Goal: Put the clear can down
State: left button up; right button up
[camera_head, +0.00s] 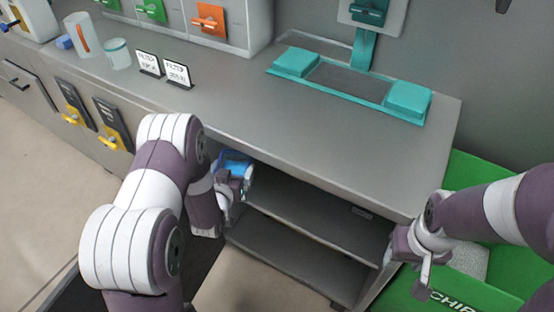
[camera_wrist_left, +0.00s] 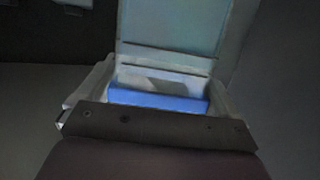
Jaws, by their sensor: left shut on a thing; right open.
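My left gripper (camera_head: 234,180) is at the mouth of the open shelf space under the counter. It is shut on a see-through, bluish can (camera_head: 236,162), which I take as the clear can. In the left wrist view the can (camera_wrist_left: 172,35) is a pale see-through body with a blue band near the fingers, held between them. Its far end is cut off by the frame. In the head view the gripper and counter edge hide part of it. My right gripper (camera_head: 424,272) is open and empty in front of the cabinet's right end, over the green bin.
The shelf (camera_head: 310,220) under the counter (camera_head: 240,110) looks empty, with a lower shelf board below. On the counter are two cups (camera_head: 117,53), two small signs (camera_head: 178,73) and a teal-padded stand (camera_head: 408,100). A green bin (camera_head: 480,205) is at right.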

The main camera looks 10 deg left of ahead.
pick_arm(q)
jog(key=w+d+b, duration=0.1)
jog(key=w+d, duration=0.1)
jog(key=w, duration=0.4)
jog(key=w+d+b, duration=0.1)
jog(key=w+d, duration=0.2)
jog(key=w, duration=0.4)
notch_tip(320, 180, down, 7)
jog(key=b, duration=0.2)
jog(key=shift+w+b, duration=0.25)
jog(key=shift+b, duration=0.15)
jog(key=shift+a+f, duration=0.1)
